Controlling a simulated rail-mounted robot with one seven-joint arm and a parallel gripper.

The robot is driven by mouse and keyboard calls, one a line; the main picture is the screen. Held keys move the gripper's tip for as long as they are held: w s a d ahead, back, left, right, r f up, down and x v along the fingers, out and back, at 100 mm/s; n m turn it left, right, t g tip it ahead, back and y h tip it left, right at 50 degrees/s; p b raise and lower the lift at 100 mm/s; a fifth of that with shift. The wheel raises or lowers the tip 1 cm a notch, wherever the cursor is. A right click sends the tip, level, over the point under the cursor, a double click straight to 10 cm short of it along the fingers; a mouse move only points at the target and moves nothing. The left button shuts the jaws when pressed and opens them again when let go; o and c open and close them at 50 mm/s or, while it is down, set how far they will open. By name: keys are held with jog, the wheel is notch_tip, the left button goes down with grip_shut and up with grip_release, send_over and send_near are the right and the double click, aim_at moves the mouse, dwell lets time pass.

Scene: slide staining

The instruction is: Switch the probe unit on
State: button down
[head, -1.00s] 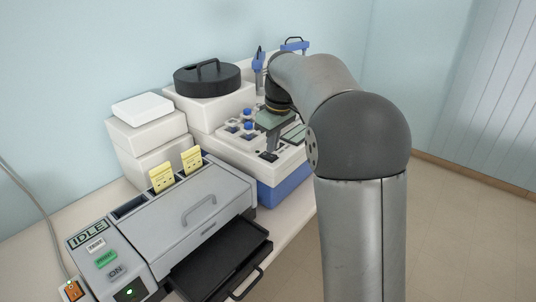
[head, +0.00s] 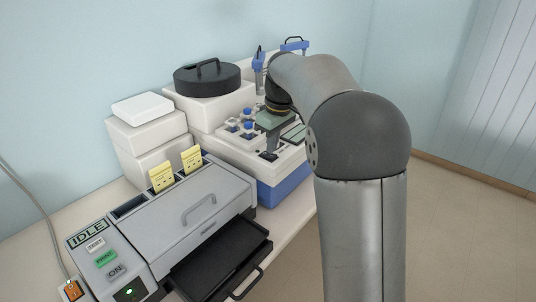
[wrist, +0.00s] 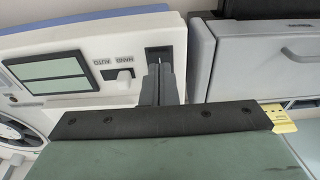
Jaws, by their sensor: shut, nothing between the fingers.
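A white unit with a blue base (head: 285,190) stands on the bench behind the grey machine. I take it for the probe unit, but I cannot read its name. In the head view my gripper (head: 270,150) points down at the unit's front edge. Contact and the switch position cannot be told.
The grey machine (head: 190,220) reading IDLE, with yellow tabs and an open black tray (head: 225,262), is at front left. White boxes (head: 145,135) and a black lidded round pot (head: 207,78) stand behind. Blue-handled items (head: 294,46) are at the back.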

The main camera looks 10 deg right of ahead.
aim_at(272, 156)
jog(key=shift+f+b, duration=0.45)
jog(key=shift+f, duration=0.3)
notch_tip(272, 156, up, 7)
jog(key=p, duration=0.6)
jog(key=shift+r, duration=0.1)
dwell(0.4)
jog(key=s+f+m, duration=0.2)
jog(key=s+f, duration=0.1)
jog(key=s, duration=0.8)
jog(key=s+f+m, duration=0.3)
jog(key=s+f, duration=0.1)
jog(key=s, duration=0.7)
jog(key=s+f+m+h, duration=0.1)
jog(key=s+f+m, duration=0.1)
jog(key=s, duration=0.9)
jog(key=shift+s+f+m, duration=0.2)
jog(key=shift+f+m, duration=0.2)
jog(key=shift+f, duration=0.45)
